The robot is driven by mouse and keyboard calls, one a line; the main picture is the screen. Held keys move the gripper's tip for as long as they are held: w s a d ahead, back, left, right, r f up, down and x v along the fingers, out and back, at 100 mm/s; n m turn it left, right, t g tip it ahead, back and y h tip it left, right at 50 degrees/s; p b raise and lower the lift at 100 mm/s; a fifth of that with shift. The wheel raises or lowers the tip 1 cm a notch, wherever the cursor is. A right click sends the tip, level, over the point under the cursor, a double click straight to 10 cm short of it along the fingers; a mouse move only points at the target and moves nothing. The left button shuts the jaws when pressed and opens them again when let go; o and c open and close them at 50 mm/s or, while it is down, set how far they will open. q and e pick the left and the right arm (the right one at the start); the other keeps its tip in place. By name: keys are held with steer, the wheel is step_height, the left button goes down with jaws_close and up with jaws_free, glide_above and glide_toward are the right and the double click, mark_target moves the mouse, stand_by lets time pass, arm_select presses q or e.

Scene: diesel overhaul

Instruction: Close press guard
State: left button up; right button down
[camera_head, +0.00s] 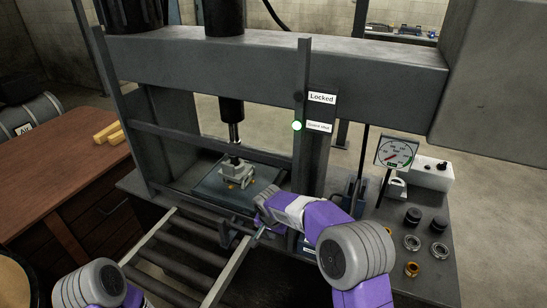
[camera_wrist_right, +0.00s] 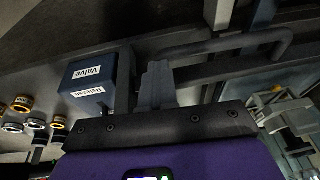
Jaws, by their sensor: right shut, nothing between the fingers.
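The press guard (camera_head: 190,140) is a dark frame with a crossbar across the front of the press, in front of the work area. A "Locked" sign (camera_head: 322,97) is on the right post, with a lit green lamp (camera_head: 297,126) below it beside a small label, which seems to read "Guard shut". My right gripper (camera_head: 260,230) is shut and empty, low at the front of the press bed. In the right wrist view its fingers (camera_wrist_right: 157,85) are together, near a dark bent handle bar (camera_wrist_right: 235,44); contact is unclear. Only part of my left arm shows; its gripper is out of view.
A pale part (camera_head: 237,170) sits on the press plate under the ram (camera_head: 232,110). A roller stand (camera_head: 175,255) is in front. A gauge (camera_head: 396,151) and several rings stand right. A blue valve box (camera_wrist_right: 88,80) is near my right gripper. A wooden bench (camera_head: 60,165) is left.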

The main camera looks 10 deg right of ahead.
steer(key=shift+s+f, duration=0.25)
steer(key=shift+f, duration=0.25)
steer(key=w+d+p+v, duration=0.1)
steer(key=p+v, duration=0.2)
steer(key=v, duration=1.1)
steer(key=shift+w+r+p, duration=0.2)
steer(key=shift+r+p, duration=0.1)
steer(key=shift+r, duration=0.25)
steer(key=s+f+n+g+y, duration=0.1)
steer(key=s+f, duration=0.3)
steer(key=f, duration=0.7)
steer(key=s+f+n+g+y, duration=0.15)
steer(key=s+f, duration=0.25)
steer(key=f, duration=0.7)
steer(key=s+f, duration=0.3)
steer(key=s, duration=0.4)
steer(key=s+f+y, duration=0.1)
steer(key=s+f, duration=0.3)
steer(key=s, duration=0.2)
steer(key=s+d+f+n+y, duration=0.1)
steer(key=s+f, duration=0.3)
steer(key=s, duration=0.3)
steer(key=shift+s+f, duration=0.25)
steer(key=shift+s, duration=0.1)
